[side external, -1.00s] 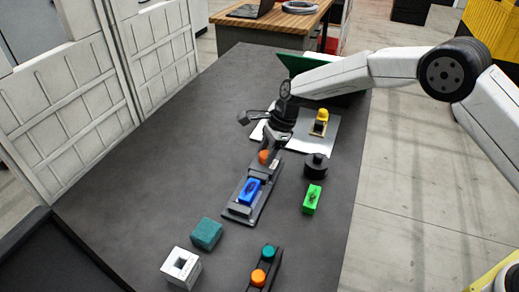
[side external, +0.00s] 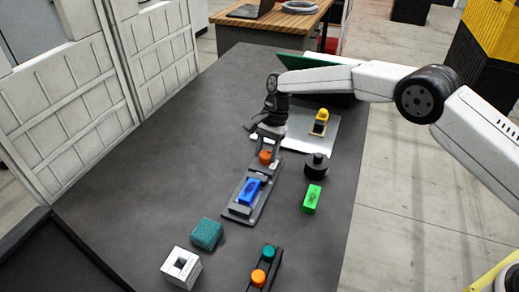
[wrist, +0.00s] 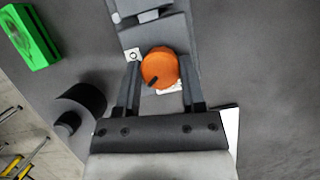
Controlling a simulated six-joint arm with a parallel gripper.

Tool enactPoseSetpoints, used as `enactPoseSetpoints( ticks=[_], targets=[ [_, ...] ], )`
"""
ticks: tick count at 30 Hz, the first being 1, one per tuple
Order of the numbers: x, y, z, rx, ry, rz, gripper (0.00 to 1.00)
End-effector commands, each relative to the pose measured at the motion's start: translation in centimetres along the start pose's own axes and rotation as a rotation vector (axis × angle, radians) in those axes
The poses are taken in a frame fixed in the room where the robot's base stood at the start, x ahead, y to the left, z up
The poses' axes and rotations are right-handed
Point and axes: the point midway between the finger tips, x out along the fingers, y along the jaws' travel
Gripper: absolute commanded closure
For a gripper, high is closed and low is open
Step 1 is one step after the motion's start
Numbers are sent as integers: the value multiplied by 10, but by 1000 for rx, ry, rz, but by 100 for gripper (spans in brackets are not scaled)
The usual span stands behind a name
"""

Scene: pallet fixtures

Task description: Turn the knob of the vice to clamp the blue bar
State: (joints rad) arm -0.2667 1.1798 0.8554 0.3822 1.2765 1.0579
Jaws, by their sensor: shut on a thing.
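The grey vice (side external: 261,195) lies on the dark table in the side external view, with the blue bar (side external: 249,190) seated between its jaws. I cannot tell whether the moving jaw presses on the bar. The orange knob (side external: 265,157) is at the vice's far end and also shows in the wrist view (wrist: 160,66), with a dark mark on its lower left. My gripper (wrist: 160,90) is shut on the knob, one finger on each side. In the side external view my gripper (side external: 268,146) comes down over the knob.
A green block (side external: 312,198) and a black round part (side external: 316,166) stand right of the vice. A metal plate with a yellow-topped part (side external: 321,117) lies behind. A teal block (side external: 207,233), a white block (side external: 181,266) and a fixture with round knobs (side external: 262,272) are nearer.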

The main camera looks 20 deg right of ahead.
Motion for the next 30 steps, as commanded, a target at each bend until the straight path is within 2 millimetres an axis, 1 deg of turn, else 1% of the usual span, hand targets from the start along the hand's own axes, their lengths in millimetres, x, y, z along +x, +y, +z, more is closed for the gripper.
enactPoseSetpoints(
  ticks=[6, 15, 21, 30],
  targets=[
    [0, -1, 0, -191, 0, 79, 100],
    [0, -2, 0, -403, 1, 167, 100],
    [0, -2, 1, -495, 1, 205, 100],
    [0, -2, 1, -588, 1, 244, 100]
  ],
)
